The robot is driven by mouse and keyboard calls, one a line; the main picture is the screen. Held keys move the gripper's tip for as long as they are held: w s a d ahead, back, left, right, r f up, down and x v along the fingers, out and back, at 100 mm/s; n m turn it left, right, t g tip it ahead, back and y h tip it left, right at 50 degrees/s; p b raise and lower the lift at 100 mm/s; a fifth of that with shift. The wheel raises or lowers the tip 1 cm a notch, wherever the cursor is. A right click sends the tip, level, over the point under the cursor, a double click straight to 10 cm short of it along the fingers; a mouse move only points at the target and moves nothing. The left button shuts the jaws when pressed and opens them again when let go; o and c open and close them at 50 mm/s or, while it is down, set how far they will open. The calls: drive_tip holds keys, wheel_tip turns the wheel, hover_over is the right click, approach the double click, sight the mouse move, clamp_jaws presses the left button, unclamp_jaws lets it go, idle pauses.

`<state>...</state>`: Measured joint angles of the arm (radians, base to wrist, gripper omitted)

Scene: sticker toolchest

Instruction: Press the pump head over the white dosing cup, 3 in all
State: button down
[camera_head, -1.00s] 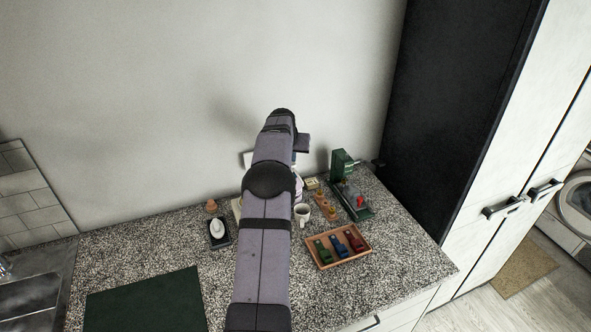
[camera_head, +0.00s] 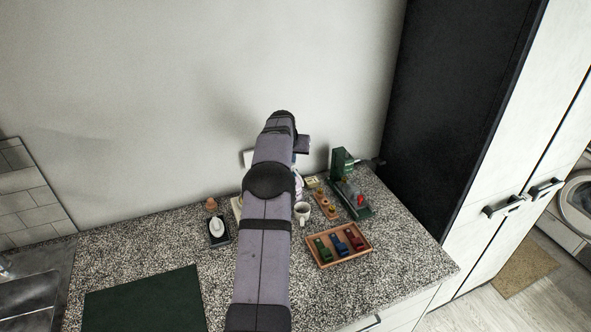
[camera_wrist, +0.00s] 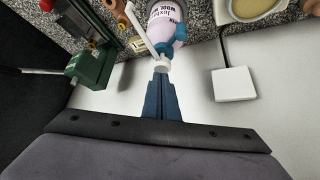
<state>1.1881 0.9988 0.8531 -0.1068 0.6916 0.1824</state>
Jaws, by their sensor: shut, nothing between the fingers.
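The pump bottle (camera_wrist: 166,24) stands on the counter with a printed label, and a white spout reaches to the upper left in the wrist view. Its white pump head (camera_wrist: 162,66) is right at the tips of my gripper (camera_wrist: 162,74). My gripper's blue fingers are shut with nothing between them. They overlap the pump head's edge in the picture; I cannot tell whether they touch. In the head view the bottle (camera_head: 298,187) is mostly hidden behind my arm. The white dosing cup (camera_head: 302,213) stands in front of it on the counter. My fingers are hidden in that view.
A green press machine (camera_head: 343,164) stands to the right, also seen in the wrist view (camera_wrist: 95,66). A wooden tray (camera_head: 324,263) holds coloured clips. A black stand (camera_head: 217,241) with a white object is at the left. A white plate (camera_wrist: 233,84) is on the wall behind.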

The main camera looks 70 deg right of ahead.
drive_tip(key=shift+a+f, duration=0.1)
drive_tip(key=shift+f, duration=0.45)
drive_tip(key=shift+r+p, duration=0.75)
drive_tip(key=shift+r, duration=0.6)
drive_tip(key=shift+r+p, duration=1.65)
drive_tip(key=shift+r, duration=0.3)
